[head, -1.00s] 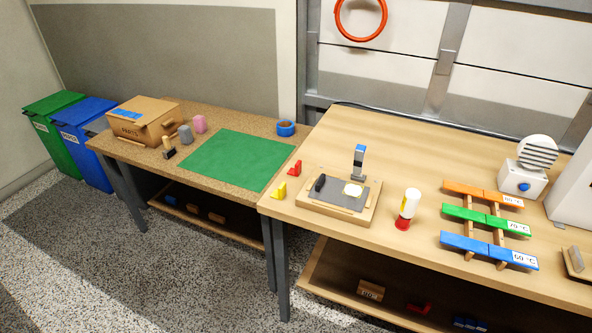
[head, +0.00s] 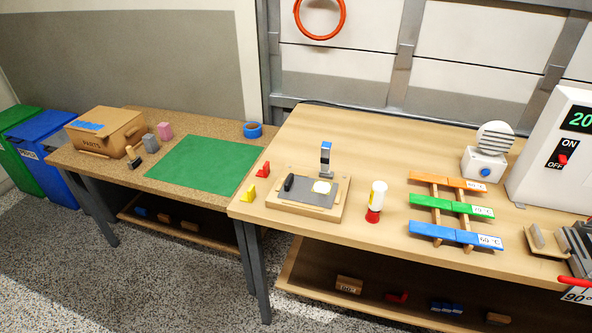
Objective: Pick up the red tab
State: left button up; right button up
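Another small red piece (head: 397,297) lies on the shelf under the table. Neither of my grippers is in view.
A wooden fixture with a grey plate (head: 308,208) and a red-and-white bottle (head: 376,202) stand right of the red piece. Coloured racks (head: 436,204), a fan (head: 487,152) and a white machine (head: 550,150) are farther right.

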aim_at(264, 173)
jog(key=j+z, duration=0.15)
jog(key=z, duration=0.3)
jog(key=i+j+z, duration=0.1)
jog(key=z, duration=0.35)
jog(key=j+z, duration=0.25)
jog(key=z, duration=0.2)
jog(key=j+z, duration=0.15)
jog(key=z, duration=0.25)
jog(key=k+j+z, duration=0.15)
jog(key=j+z, duration=0.15)
jog(key=j, duration=0.25)
jog(key=k+j+z, duration=0.3)
jog(key=j, duration=0.25)
jog(key=k+j+z, duration=0.3)
jog(key=j, duration=0.2)
jog(key=k+j+z, duration=0.3)
jog(key=i+j, duration=0.05)
jog(key=j, duration=0.05)
